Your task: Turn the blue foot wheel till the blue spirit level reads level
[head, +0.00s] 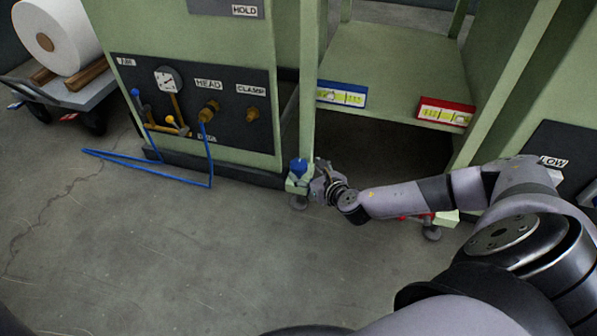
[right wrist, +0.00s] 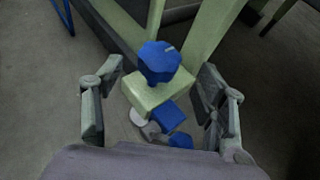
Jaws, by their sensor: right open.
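The blue foot wheel (head: 299,165) sits on a pale green foot block at the bottom of the machine's middle post. In the right wrist view the blue wheel (right wrist: 159,62) stands upright between my fingers, a little beyond their tips. My right gripper (right wrist: 163,112) is open, with one finger on each side of the block and no visible grip on the wheel. In the head view the right gripper (head: 318,184) is just right of the foot. The blue spirit level (head: 341,95) is on the shelf's front edge at left; its bubble is too small to read. My left gripper is not in view.
A red spirit level (head: 446,112) is at the shelf's right end. A second foot (head: 432,232) stands below it, partly behind my right arm. A blue hose (head: 150,181) lies on the floor at left, below a valve panel (head: 195,105). The front floor is clear.

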